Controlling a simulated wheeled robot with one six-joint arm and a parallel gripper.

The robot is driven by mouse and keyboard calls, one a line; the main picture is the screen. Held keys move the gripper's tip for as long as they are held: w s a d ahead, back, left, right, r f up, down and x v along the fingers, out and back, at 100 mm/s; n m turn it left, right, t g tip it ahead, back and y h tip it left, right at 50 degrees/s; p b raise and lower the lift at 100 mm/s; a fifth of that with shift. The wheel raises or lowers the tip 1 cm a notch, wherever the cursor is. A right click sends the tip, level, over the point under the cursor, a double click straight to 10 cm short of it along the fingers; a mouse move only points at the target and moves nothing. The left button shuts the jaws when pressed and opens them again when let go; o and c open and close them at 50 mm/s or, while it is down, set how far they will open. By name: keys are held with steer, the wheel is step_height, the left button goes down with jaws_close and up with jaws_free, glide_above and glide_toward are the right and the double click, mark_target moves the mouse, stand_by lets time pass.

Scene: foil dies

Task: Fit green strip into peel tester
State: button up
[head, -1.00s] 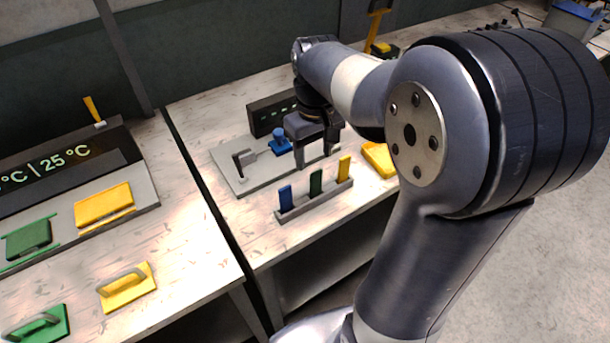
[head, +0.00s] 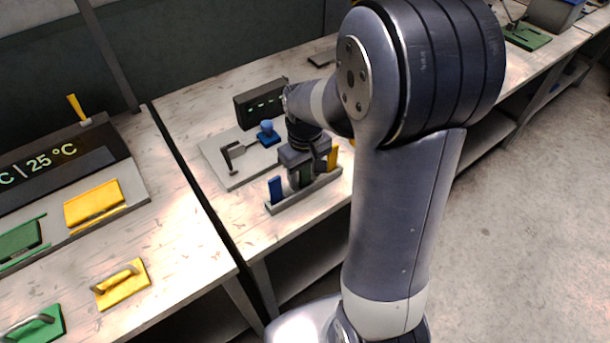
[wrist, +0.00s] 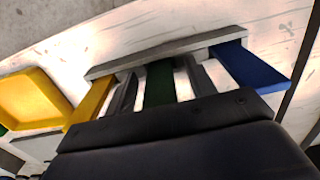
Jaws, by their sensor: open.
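The green strip (wrist: 160,84) stands upright in the middle of the strip rack (wrist: 165,54), between the yellow and blue strips. In the head view, my gripper (head: 307,180) is down over the rack and hides most of the green strip. In the wrist view, my gripper (wrist: 162,85) is open, with one finger on each side of the green strip and narrow gaps between. The peel tester (head: 235,170) is a grey plate behind the rack, with a dark bracket at its left, a blue knobbed part (head: 268,134) and a dark display box (head: 262,103).
The blue strip (head: 275,189) and yellow strip (head: 332,158) stand close on either side of my gripper. A yellow tray (wrist: 32,98) lies near the rack. A gap separates this bench from the left bench with yellow and green plates.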

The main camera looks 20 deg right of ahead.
steer(key=shift+c, duration=0.4)
steer(key=c, duration=1)
steer(key=shift+o, duration=0.2)
steer(key=shift+r, duration=0.1)
